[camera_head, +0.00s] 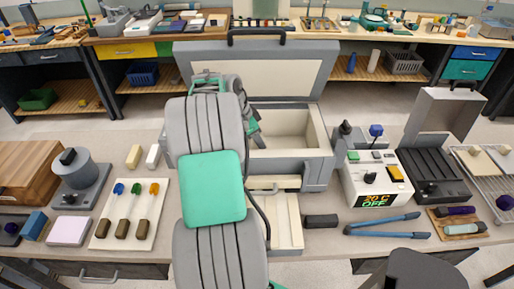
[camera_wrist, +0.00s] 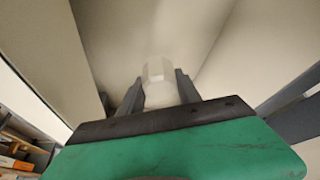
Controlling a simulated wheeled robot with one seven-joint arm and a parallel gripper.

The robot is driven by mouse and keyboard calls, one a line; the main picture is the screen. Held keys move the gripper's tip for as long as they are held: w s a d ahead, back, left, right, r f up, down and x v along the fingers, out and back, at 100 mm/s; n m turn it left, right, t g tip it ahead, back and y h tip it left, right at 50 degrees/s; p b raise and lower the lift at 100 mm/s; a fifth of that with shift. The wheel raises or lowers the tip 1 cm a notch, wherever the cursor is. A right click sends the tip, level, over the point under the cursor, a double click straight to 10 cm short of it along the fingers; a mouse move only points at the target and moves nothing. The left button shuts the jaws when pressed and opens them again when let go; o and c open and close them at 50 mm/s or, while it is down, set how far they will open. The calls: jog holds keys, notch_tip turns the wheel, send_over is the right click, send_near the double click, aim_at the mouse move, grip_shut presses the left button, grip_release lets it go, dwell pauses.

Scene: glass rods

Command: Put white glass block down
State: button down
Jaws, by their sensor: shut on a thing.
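The white glass block (camera_wrist: 159,82) is between the two dark fingers of my gripper (camera_wrist: 160,90) in the wrist view. My gripper is shut on it. Pale cream walls meet in corners around and beyond the block in that view. I cannot tell whether the block touches any surface. In the head view my arm reaches over the open grey kiln-like box (camera_head: 318,163), with its cream interior. My arm hides my fingertips and the block there.
The box's raised lid (camera_head: 320,62) stands behind my arm. To the right are a controller (camera_head: 377,180) reading 20 C OFF and blue-handled tongs (camera_head: 385,223).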

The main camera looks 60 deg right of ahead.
aim_at(257, 148)
notch_tip(257, 148, down, 4)
jog(key=shift+r+p, duration=0.15)
jog(key=shift+p, duration=0.15)
jog(key=shift+f+b, duration=0.3)
jog(key=c, duration=0.8)
grip_release()
jog(key=shift+r, duration=0.1)
jog(key=shift+c, duration=0.2)
